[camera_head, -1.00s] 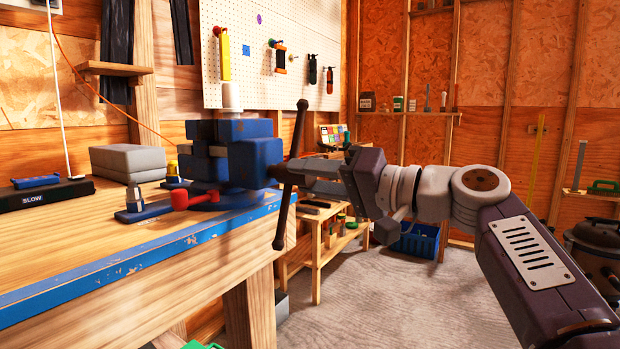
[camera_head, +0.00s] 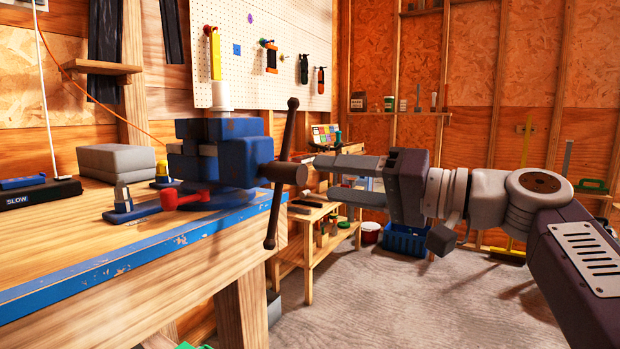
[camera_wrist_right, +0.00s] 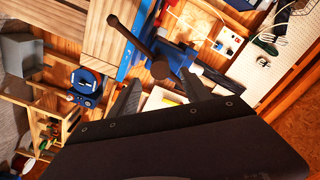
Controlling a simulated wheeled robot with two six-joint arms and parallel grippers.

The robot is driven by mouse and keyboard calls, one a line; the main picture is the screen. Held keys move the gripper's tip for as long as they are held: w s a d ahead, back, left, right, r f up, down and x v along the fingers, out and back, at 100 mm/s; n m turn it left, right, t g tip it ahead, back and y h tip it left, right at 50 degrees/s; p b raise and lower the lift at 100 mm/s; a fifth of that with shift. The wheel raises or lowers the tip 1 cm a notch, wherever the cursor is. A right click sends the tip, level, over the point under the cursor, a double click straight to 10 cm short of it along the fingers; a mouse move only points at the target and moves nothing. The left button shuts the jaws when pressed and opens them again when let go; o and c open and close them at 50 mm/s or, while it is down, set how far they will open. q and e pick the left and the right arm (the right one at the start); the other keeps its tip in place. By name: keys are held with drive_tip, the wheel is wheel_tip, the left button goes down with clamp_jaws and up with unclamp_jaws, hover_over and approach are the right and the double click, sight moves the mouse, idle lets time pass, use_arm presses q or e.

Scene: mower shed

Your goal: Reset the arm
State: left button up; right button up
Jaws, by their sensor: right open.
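My right gripper (camera_head: 338,170) is open and empty, its two fingers pointing left toward the blue bench vise (camera_head: 220,150). The fingertips are just right of the vise's dark screw end and long handle bar (camera_head: 280,173), with a small gap. In the right wrist view my two fingers (camera_wrist_right: 155,95) are spread apart, and the vise handle (camera_wrist_right: 142,40) with its round screw end lies beyond them. My left gripper is not in view.
The vise sits on a wooden workbench (camera_head: 110,255) with a blue front edge. A low wooden shelf (camera_head: 315,240) and a blue crate (camera_head: 408,240) stand behind my right arm. The concrete floor (camera_head: 420,300) in front is clear.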

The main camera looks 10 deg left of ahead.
drive_tip(key=shift+v, duration=0.95)
